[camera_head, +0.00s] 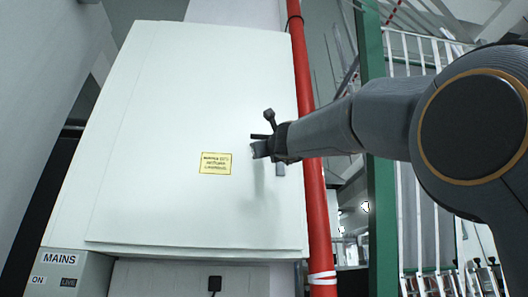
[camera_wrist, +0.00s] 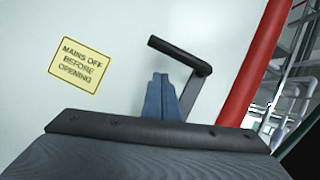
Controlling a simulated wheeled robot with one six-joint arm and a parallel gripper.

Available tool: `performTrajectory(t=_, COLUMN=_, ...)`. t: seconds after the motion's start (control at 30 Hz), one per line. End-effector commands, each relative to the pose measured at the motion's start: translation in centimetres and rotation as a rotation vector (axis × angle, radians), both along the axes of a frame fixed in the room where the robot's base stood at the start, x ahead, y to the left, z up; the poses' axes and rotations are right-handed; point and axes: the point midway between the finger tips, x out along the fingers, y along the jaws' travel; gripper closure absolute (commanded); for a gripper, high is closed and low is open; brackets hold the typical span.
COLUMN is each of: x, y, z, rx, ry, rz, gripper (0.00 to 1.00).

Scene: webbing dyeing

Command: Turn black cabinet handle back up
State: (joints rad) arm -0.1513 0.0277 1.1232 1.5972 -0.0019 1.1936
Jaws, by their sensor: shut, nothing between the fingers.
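The white cabinet (camera_head: 150,120) has a black handle (camera_head: 258,136) near the right edge of its door. In the wrist view the handle (camera_wrist: 178,52) is a bent bar: a long grip reaches to the upper left, and a short arm runs down behind my fingers. My gripper (camera_head: 256,150) is at the door by the handle, shut and empty. In the wrist view the blue fingertips (camera_wrist: 161,96) are together, just below the grip and left of the short arm. I cannot tell whether they touch it. The handle's lower end is hidden.
A yellow sign (camera_head: 215,163) reading "MAINS OFF BEFORE OPENING" is left of the handle. A red vertical pipe (camera_head: 309,190) runs close along the cabinet's right side. A green post (camera_head: 383,220) and white railings stand farther right. A grey MAINS box (camera_head: 70,272) is at lower left.

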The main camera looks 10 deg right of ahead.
Motion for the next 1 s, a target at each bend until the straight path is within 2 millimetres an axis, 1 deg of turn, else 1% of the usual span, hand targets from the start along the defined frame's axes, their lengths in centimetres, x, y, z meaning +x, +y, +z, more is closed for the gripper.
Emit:
performTrajectory(t=0.47, x=0.0, y=0.7, z=0.8, rx=0.112, ry=-0.002, rz=0.000, gripper=1.00)
performTrajectory(t=0.73, x=0.0, y=1.4, z=1.8, rx=0.241, ry=-0.001, rz=0.001, gripper=1.00)
performTrajectory(t=1.0, x=0.0, y=1.6, z=2.6, rx=0.236, ry=-0.002, rz=-0.001, gripper=1.00)
